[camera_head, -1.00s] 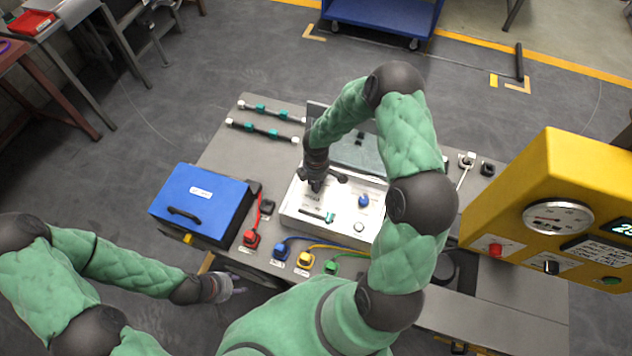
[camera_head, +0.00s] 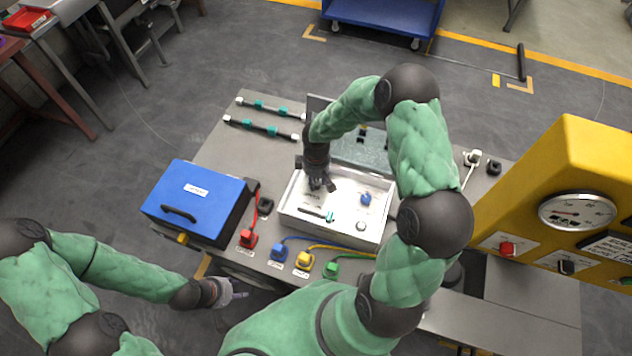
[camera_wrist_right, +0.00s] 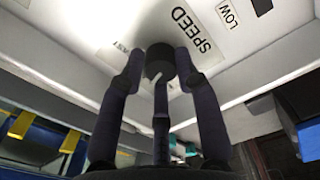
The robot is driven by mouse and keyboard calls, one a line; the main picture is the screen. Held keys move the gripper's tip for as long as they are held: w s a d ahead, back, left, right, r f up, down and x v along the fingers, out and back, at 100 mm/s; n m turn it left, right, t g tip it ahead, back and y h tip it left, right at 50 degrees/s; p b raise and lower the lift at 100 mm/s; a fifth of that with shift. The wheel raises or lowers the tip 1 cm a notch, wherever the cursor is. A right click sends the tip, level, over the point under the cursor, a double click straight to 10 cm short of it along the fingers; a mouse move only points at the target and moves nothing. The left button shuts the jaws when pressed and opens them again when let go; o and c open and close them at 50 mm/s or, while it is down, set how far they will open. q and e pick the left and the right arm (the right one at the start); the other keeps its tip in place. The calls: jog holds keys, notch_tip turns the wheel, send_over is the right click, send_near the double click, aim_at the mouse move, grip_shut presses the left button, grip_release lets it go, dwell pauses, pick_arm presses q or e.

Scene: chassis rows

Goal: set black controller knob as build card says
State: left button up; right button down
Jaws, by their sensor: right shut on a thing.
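The black controller knob (camera_wrist_right: 159,62) shows in the right wrist view on a white panel, with a pale pointer line on its side. A "SPEED" label (camera_wrist_right: 186,31) is beside it and a "LOW" label (camera_wrist_right: 229,12) is further right; another label to its left is partly hidden. My right gripper (camera_wrist_right: 160,78) is shut on the knob, its dark fingers around it. In the head view my right gripper (camera_head: 322,187) is over the white controller box (camera_head: 347,231) and hides the knob. My left gripper (camera_head: 232,293) is low at the left, away from the box; its jaw opening is unclear.
A blue case (camera_head: 196,204) stands left of the box. Red (camera_head: 248,238), blue (camera_head: 279,251), yellow (camera_head: 304,261) and green (camera_head: 331,269) connectors sit along the front. A blue knob (camera_head: 365,198) is on the box. A yellow gauge cabinet (camera_head: 560,190) stands at right.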

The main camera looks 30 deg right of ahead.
aim_at(317, 182)
jog(key=shift+s+f+m+b, duration=0.1)
jog(key=shift+s+m+b, duration=0.15)
jog(key=shift+m+b, duration=0.7)
jog(key=shift+m, duration=0.45)
jog(key=c, duration=0.9)
grip_release()
jog(key=shift+w, duration=0.1)
jog(key=shift+r, duration=0.4)
notch_tip(317, 182, up, 11)
jog(key=shift+r, duration=0.15)
